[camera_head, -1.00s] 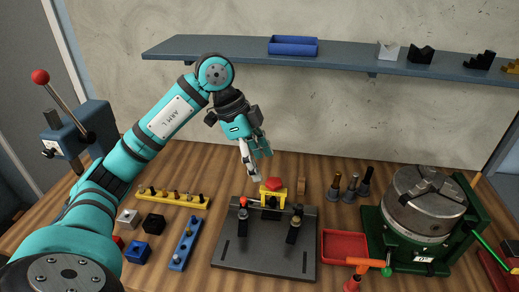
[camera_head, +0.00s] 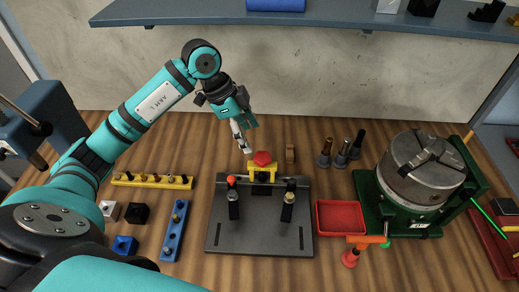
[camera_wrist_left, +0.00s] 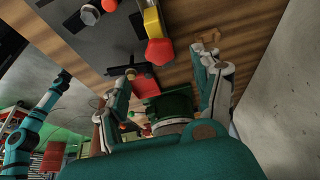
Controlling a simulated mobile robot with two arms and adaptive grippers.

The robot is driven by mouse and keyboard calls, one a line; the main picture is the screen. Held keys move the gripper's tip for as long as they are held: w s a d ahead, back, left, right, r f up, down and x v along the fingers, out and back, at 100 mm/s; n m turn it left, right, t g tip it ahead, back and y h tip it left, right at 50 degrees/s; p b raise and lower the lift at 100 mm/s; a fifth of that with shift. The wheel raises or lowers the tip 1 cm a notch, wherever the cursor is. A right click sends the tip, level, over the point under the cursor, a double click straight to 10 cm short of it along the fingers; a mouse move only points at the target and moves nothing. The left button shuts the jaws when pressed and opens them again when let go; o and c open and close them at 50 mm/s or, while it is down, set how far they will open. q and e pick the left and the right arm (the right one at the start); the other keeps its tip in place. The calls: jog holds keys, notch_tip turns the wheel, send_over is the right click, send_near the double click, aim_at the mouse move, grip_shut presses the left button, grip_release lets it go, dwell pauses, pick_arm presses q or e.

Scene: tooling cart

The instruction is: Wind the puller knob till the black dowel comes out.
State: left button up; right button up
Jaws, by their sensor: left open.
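The puller is a yellow block (camera_head: 262,175) with a red faceted knob (camera_head: 262,158) on top, at the back edge of a dark grey plate (camera_head: 258,240). The knob also shows in the wrist view (camera_wrist_left: 160,51), near the open end of the jaws. My left gripper (camera_head: 247,138) is open and empty, just behind and left of the knob, apart from it. Its two fingers also show spread in the wrist view (camera_wrist_left: 166,64). A dark part sits under the yellow block; I cannot make out the black dowel there. My right gripper is not in view.
Two black clamps (camera_head: 233,205) (camera_head: 288,205) stand on the plate. A small brown piece (camera_head: 290,154) and several dark-tipped pins (camera_head: 341,152) stand right of the knob. A red tray (camera_head: 340,217) and a green-based chuck (camera_head: 421,170) lie further right. Bare wood lies behind the puller.

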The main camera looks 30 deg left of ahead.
aim_at(261, 156)
pick_arm(q)
jog(key=p+x, duration=0.1)
jog(key=x, duration=0.6)
jog(key=shift+d+f, duration=0.1)
jog(key=shift+f, duration=0.05)
jog(key=shift+w+f+p, duration=0.1)
jog(key=shift+f+p, duration=0.2)
jog(key=shift+f, duration=0.2)
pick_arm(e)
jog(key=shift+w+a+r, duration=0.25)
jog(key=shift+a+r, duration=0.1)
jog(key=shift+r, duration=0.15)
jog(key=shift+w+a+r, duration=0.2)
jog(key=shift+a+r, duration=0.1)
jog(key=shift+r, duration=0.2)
pick_arm(q)
jog(key=shift+d, duration=0.1)
jog(key=c, duration=1.2)
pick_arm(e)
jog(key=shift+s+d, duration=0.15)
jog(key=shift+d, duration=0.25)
